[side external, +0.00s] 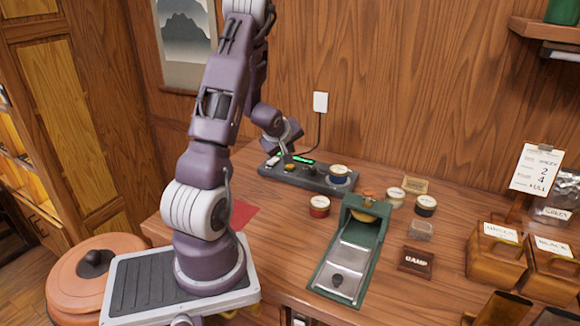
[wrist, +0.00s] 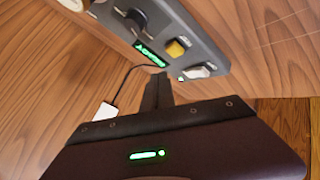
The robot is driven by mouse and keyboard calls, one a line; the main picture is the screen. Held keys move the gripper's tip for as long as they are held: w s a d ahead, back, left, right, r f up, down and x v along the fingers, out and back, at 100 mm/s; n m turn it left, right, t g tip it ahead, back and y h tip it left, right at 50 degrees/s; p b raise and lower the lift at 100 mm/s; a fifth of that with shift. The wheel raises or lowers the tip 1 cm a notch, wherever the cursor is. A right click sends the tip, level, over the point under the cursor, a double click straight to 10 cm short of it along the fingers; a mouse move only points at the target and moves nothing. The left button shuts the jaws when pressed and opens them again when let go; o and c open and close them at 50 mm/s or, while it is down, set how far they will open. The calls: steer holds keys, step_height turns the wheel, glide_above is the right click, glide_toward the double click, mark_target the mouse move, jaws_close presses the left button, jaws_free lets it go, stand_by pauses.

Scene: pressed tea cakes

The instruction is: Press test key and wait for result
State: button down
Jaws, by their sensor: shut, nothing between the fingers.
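The grey tester (side external: 310,182) lies near the back wall with a lit green display (side external: 303,160). In the wrist view the tester (wrist: 190,22) carries a dark knob (wrist: 135,20), a yellow key (wrist: 177,47) and a white key or switch (wrist: 198,70). Its green display (wrist: 150,54) seems to read READY, and a small green light (wrist: 180,79) is on. I cannot read which key is the test key. My gripper (wrist: 157,82) is shut and empty, beside the tester's display edge in the wrist view, apart from the yellow key. Its fingertips are hard to make out in the side view.
A tin (side external: 339,174) sits at the tester's right end. A red tin (side external: 319,206), a green press (side external: 345,250) and other tins stand to the right. A cord runs to a wall outlet (side external: 320,101). Wooden boxes (side external: 495,250) stand far right.

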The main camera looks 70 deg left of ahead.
mark_target(289, 167)
steer(key=shift+f, duration=1.1)
steer(key=shift+f, duration=0.15)
stand_by(1.1)
steer(key=shift+f, duration=0.25)
steer(key=shift+f, duration=0.5)
stand_by(0.6)
steer(key=shift+r, duration=0.9)
steer(key=shift+r, duration=2.55)
